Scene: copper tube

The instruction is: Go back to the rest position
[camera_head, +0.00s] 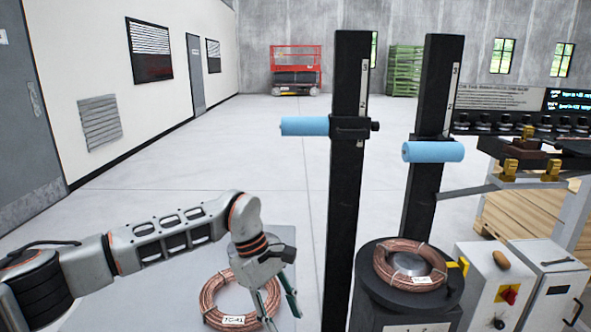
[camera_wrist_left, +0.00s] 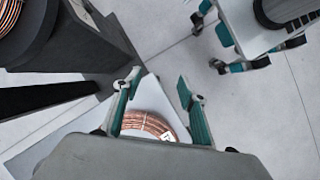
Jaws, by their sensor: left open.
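My left gripper (camera_head: 278,308) is open and empty at the lower middle of the head view, its fingers pointing down. A copper tube coil (camera_head: 215,312) with a white label lies flat on a light grey platform (camera_head: 150,318), and my left fingers overlap its right side in this view. In the left wrist view, the two teal fingers of the left gripper (camera_wrist_left: 157,86) are spread wide, and the coil (camera_wrist_left: 146,122) shows between them, partly hidden by the gripper body. I cannot tell the exact gap between fingers and coil. My right gripper is not in view.
A second copper coil (camera_head: 384,272) sits on a black round stand (camera_head: 378,304) on the right. Two tall black posts (camera_head: 345,200) (camera_head: 424,190) with blue rollers (camera_head: 305,126) (camera_head: 433,152) rise right of my left arm. Control boxes (camera_head: 497,290) stand further right. Floor behind the arm is clear.

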